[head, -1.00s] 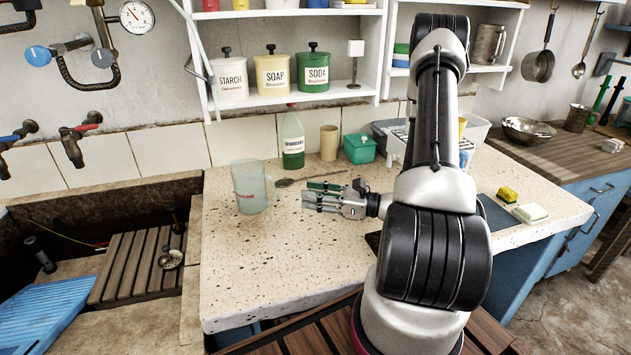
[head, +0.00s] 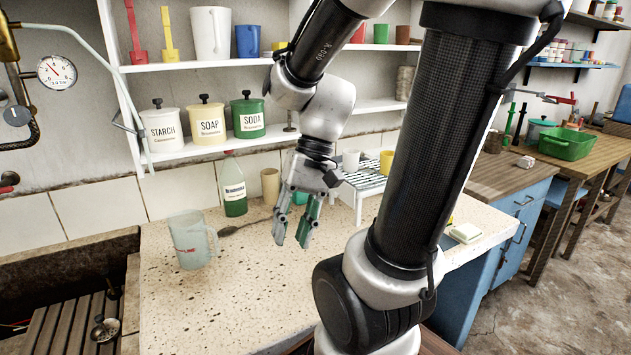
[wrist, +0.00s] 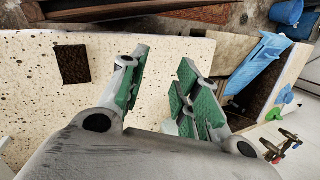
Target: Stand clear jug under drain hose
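The clear jug (head: 190,243), a translucent beaker with red marking and a handle on its right, stands upright on the speckled counter (head: 240,290), near its left end. My gripper (head: 291,240) is right of the jug, apart from it, fingers pointing down over the counter. In the wrist view the green-padded fingers (wrist: 158,95) are spread with nothing held between them. A pale hose (head: 75,35) runs along the wall at upper left and down beside the shelf; I cannot tell whether it is the drain hose.
A white rack (head: 362,183) is right of my gripper. The stone trough (head: 50,262) lies left of the counter. The counter's front middle is clear.

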